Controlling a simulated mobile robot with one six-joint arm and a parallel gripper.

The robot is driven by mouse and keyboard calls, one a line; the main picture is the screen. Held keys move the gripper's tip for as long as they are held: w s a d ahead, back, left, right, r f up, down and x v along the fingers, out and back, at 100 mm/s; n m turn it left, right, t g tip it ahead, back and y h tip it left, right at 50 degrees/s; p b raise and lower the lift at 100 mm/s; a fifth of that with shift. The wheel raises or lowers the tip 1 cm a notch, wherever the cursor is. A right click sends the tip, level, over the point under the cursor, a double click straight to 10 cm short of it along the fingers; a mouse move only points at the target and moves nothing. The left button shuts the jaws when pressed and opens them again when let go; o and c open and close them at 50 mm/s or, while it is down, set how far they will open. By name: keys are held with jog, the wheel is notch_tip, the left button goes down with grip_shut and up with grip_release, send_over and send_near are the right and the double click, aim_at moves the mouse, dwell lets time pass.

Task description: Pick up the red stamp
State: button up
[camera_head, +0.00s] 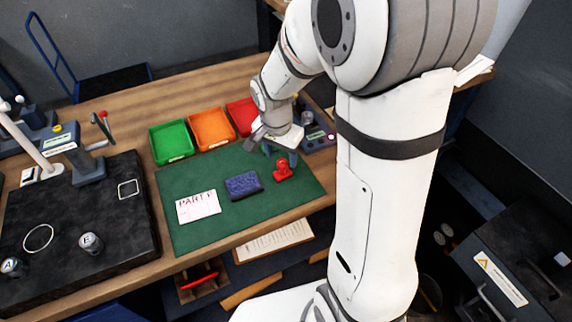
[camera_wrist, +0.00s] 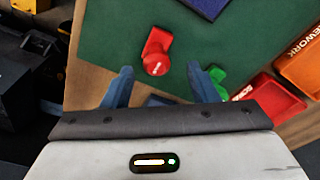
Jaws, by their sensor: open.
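The red stamp (camera_head: 283,170) stands on the right part of the green mat (camera_head: 207,236), right of a dark blue pad (camera_head: 243,185). In the wrist view the stamp (camera_wrist: 157,52) shows just beyond my fingertips, roughly midway between them. My gripper (camera_head: 272,150) is open above the back right of the mat, a little behind the stamp. The stamp appears apart from both fingers.
A white card (camera_head: 198,207) lies left of the pad. Green (camera_head: 171,142), orange (camera_head: 211,129) and red (camera_head: 241,115) trays line the mat's back edge. A small green object (camera_wrist: 217,80) lies near my right-hand finger in the wrist view. A black mat (camera_head: 125,225) covers the table's left.

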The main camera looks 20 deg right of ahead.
aim_at(282, 161)
notch_tip(282, 161, down, 4)
jog(key=shift+d+f+p, duration=0.15)
jog(key=shift+f+p, duration=0.1)
jog(key=shift+p, duration=0.15)
jog(key=c, duration=1.1)
jog(key=shift+o, duration=0.2)
jog(key=shift+r, duration=0.1)
